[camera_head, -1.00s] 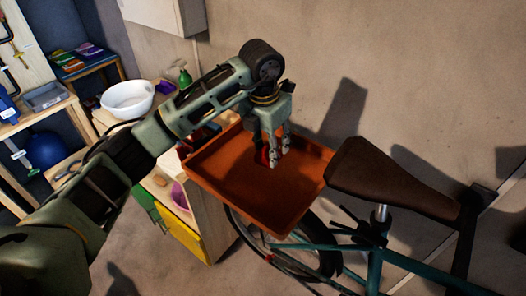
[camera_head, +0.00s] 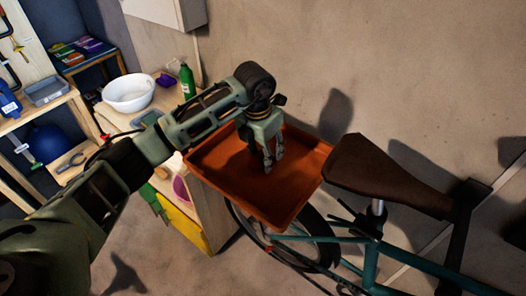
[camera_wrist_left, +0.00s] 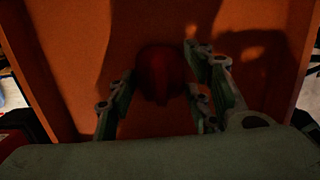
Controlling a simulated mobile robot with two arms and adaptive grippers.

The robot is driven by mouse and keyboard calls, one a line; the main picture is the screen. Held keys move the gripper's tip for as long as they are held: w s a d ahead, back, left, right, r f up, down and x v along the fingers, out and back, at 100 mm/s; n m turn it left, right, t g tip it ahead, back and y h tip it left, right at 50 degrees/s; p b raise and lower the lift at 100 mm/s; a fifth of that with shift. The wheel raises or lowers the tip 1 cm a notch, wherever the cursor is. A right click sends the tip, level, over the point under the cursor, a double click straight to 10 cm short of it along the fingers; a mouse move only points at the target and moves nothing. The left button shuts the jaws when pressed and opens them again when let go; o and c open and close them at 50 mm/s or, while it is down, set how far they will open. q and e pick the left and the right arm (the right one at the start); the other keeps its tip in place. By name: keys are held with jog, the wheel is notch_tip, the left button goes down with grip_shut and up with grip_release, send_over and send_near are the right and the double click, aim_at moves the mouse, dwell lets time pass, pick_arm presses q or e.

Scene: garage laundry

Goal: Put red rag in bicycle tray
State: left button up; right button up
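The red rag (camera_wrist_left: 160,75) is a dark red rounded lump in the left wrist view, seen against the orange-brown floor of the bicycle tray. The tray (camera_head: 298,193) is a shallow rectangular tray behind the saddle in the head view; its floor also shows in the wrist view (camera_wrist_left: 75,50). My left gripper (camera_head: 272,168) points down into the tray. In the wrist view its fingers (camera_wrist_left: 160,95) are apart, one side left and one right of the rag, with small gaps. The rag is not clear in the head view. My right gripper is out of view.
The brown saddle (camera_head: 385,172) and teal bicycle frame (camera_head: 371,262) are right of the tray. The wall is close behind. A wooden bench with a white bowl (camera_head: 128,93) and a green bottle (camera_head: 187,80) stands at left.

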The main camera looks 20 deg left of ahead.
aim_at(259, 153)
pick_arm(q)
jog(key=shift+o, duration=1.3)
jog(key=shift+r, duration=0.55)
notch_tip(259, 153, up, 11)
jog(key=s+b, duration=0.1)
jog(key=b, duration=0.2)
jog(key=shift+s+a+b, duration=0.2)
jog(key=shift+a+b, duration=0.1)
